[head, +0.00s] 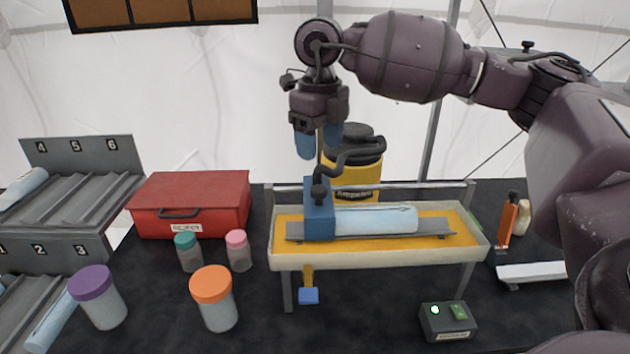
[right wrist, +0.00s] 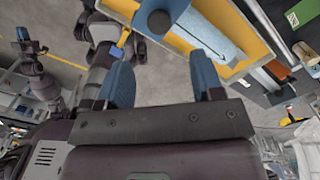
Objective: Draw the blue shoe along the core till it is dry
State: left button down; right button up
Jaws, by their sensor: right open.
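The blue shoe (head: 319,212) with a dark curved handle (head: 345,161) stands at the left end of the pale core (head: 375,220). The core lies on a grey rail in a raised tray (head: 300,262) with a yellow bed. My right gripper (head: 319,143) is above the shoe, pointing down. It is open and empty, apart from the shoe and its handle. In the right wrist view the blue fingertips (right wrist: 160,88) are spread. The core (right wrist: 210,35) shows beyond them, with the dark round knob (right wrist: 160,22) on the shoe. My left gripper is not in the head view.
A red box (head: 190,203) and several lidded jars, including an orange one (head: 213,298), stand left of the tray. Numbered racks (head: 80,170) are at far left. A yellow keg (head: 352,175) stands behind. A small box with a green light (head: 447,321) is at front right.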

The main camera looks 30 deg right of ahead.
aim_at(319, 188)
notch_tip(319, 188, down, 9)
jog(key=shift+f+p, duration=0.1)
jog(key=shift+p, duration=0.3)
jog(key=shift+c, duration=0.2)
